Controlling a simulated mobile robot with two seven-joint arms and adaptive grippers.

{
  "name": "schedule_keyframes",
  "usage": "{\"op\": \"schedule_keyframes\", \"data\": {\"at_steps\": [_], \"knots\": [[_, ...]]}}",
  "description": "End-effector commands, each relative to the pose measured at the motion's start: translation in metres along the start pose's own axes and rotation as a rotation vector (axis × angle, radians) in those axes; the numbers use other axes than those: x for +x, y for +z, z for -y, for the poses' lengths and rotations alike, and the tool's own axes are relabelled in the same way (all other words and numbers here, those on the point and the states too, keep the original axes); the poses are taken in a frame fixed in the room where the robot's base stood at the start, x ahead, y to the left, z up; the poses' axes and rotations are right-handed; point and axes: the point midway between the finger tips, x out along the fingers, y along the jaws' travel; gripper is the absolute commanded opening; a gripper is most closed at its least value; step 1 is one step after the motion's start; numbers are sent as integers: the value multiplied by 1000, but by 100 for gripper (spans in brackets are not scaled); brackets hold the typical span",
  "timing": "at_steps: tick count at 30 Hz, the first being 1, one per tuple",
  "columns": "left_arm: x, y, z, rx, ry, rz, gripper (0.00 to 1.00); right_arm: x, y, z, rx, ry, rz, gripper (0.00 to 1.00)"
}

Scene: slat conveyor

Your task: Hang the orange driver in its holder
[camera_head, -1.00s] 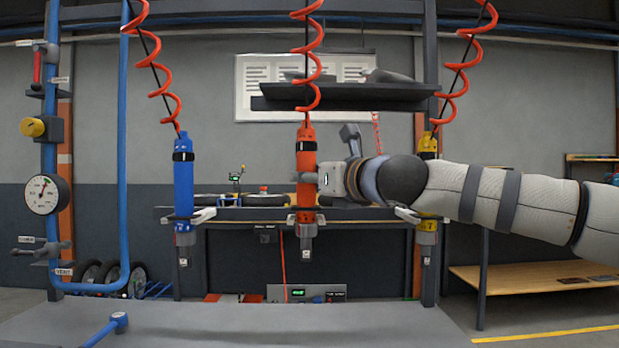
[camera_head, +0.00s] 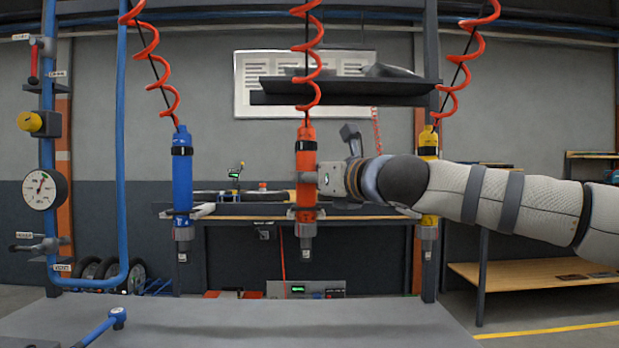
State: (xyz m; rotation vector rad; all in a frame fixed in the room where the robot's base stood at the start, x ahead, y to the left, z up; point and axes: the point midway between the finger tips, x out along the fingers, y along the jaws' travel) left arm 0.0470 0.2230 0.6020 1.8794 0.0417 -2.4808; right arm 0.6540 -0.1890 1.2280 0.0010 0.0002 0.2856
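The orange driver (camera_head: 306,165) hangs upright from a red coiled hose in the middle of the view. Its lower collar is level with a pale-pronged holder (camera_head: 320,214), with a prong showing at each side, and its grey nose points down below. I cannot tell whether the driver's weight rests on the holder. My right gripper (camera_head: 323,180) reaches in from the right and meets the right side of the driver at mid-body. Its fingers are mostly hidden, so its grip is unclear. My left gripper is not in view.
A blue driver (camera_head: 182,180) hangs at the left and a yellow driver (camera_head: 428,222) at the right, partly behind my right arm. A dark shelf (camera_head: 345,90) is above. A grey worktop (camera_head: 240,325) with a blue-handled tool (camera_head: 105,325) lies in front.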

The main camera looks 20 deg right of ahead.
Motion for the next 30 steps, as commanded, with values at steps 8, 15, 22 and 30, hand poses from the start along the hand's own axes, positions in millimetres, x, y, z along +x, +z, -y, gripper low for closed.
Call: {"op": "schedule_keyframes", "data": {"at_steps": [8,15,22,30], "knots": [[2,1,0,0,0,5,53,0,-1,0,-1,1,3,0],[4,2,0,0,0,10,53,0,-3,0,-1,1,3,0],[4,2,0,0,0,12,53,0,-4,0,-1,0,4,53],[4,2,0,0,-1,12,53,0,-7,0,0,0,-3,53]]}}
